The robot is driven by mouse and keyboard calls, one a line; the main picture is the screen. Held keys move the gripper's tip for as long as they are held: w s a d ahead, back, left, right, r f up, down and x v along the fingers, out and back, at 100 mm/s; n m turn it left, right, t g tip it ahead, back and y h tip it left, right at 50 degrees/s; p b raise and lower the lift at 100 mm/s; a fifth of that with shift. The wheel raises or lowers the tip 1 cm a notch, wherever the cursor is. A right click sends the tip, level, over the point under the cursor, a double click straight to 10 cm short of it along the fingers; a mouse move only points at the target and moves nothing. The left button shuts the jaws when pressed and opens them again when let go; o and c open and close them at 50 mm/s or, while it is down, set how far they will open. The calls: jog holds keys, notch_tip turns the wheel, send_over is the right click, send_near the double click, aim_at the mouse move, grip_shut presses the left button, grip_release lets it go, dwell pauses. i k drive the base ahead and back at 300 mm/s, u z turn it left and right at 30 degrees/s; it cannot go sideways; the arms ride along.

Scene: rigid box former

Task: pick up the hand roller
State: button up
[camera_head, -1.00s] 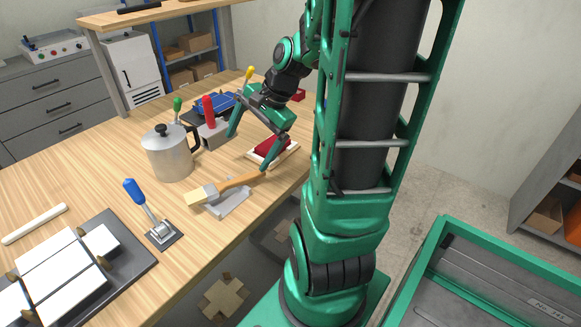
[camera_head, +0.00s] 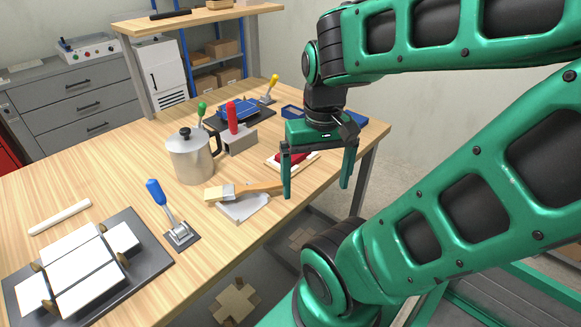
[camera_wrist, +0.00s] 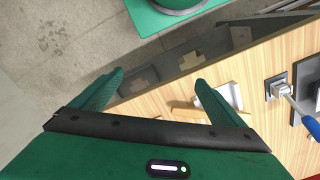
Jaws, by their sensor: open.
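I cannot say for sure which thing is the hand roller. The likeliest is the tool with an upright red handle (camera_head: 232,118) at a grey block (camera_head: 238,139), behind and right of the metal pot. A red piece (camera_head: 287,159) on a pale tray, partly hidden by my gripper, is less clear. My gripper (camera_head: 316,190) is open and empty, fingers down, at the table's right edge, right of the red-handled tool. In the wrist view my gripper (camera_wrist: 159,76) has nothing between its fingers; floor and table edge show beyond.
A metal pot (camera_head: 191,159) stands mid-table. A wooden-handled brush (camera_head: 258,189) lies over a grey tray (camera_head: 242,210), left of my gripper. A blue-handled clamp (camera_head: 179,234), a white stick (camera_head: 60,217) and a dark board (camera_head: 150,272) with white panels lie nearer the front.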

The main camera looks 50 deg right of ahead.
aim_at(236, 132)
jog(key=u, duration=1.05)
jog(key=k, duration=1.65)
jog(key=z, duration=1)
jog(key=i, duration=1)
